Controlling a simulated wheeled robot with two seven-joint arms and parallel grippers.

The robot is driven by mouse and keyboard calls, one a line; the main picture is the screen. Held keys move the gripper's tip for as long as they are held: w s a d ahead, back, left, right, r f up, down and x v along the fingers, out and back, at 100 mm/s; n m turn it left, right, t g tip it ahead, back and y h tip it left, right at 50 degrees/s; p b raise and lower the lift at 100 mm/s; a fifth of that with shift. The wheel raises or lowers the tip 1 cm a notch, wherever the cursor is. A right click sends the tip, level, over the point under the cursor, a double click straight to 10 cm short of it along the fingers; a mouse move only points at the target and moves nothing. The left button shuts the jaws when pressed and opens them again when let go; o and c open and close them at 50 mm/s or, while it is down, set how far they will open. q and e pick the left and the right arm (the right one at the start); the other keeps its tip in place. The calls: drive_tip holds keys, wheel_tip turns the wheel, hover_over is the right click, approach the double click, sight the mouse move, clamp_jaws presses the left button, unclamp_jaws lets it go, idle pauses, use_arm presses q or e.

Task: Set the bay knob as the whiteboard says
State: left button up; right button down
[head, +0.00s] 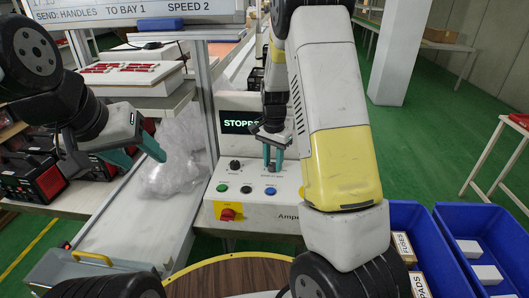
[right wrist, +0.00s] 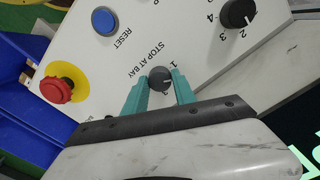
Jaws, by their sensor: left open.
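The whiteboard (head: 130,14) at the top left of the head view reads "SEND: HANDLES TO BAY 1 SPEED 2". The bay knob (right wrist: 159,79) is dark grey and round, beside the words "STOP AT BAY" and a "1" in the right wrist view. I cannot tell its pointer's direction surely. My right gripper (right wrist: 160,88) has its teal fingers on either side of this knob, with narrow gaps showing; in the head view it points down at the panel (head: 273,166). My left gripper (head: 138,152) is open and empty beside the clear plastic bag, away from the panel.
The panel has a second black knob (right wrist: 238,14) with numbers, a blue button (right wrist: 104,21) marked RESET and a red emergency stop (right wrist: 57,90) on yellow. Blue bins (head: 440,235) stand at the right. A clear plastic bag (head: 178,165) lies left of the panel.

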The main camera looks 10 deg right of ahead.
sight(273, 164)
drive_tip(key=shift+n, duration=2.9)
drive_tip(key=c, duration=1)
unclamp_jaws()
drive_tip(key=shift+r, duration=3.95)
drive_tip(key=shift+r, duration=0.1)
